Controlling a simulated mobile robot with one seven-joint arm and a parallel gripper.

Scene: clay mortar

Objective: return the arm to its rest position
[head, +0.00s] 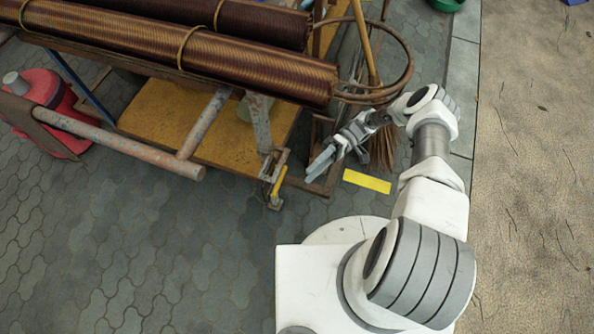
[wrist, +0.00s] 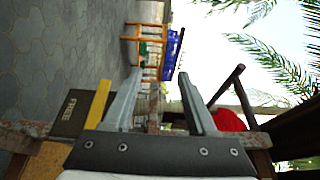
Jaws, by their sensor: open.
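My gripper (head: 320,165) is open in the head view, with nothing seen between its fingers. My arm reaches forward from the base at the bottom, bends at the elbow on the right, and points the gripper left and down toward the front corner of a metal cart. In the wrist view the two grey fingers of my gripper (wrist: 160,84) stand apart, with open background between them. I cannot tell the exact gap between the fingers and the cart.
The cart (head: 196,168) carries long brown rolls (head: 200,50) at the upper left. A broom (head: 384,150) and a rusty ring (head: 408,62) are close to my wrist. A yellow strip (head: 367,181) lies below the gripper. A red object (head: 50,95) is far left. Paving at lower left is clear.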

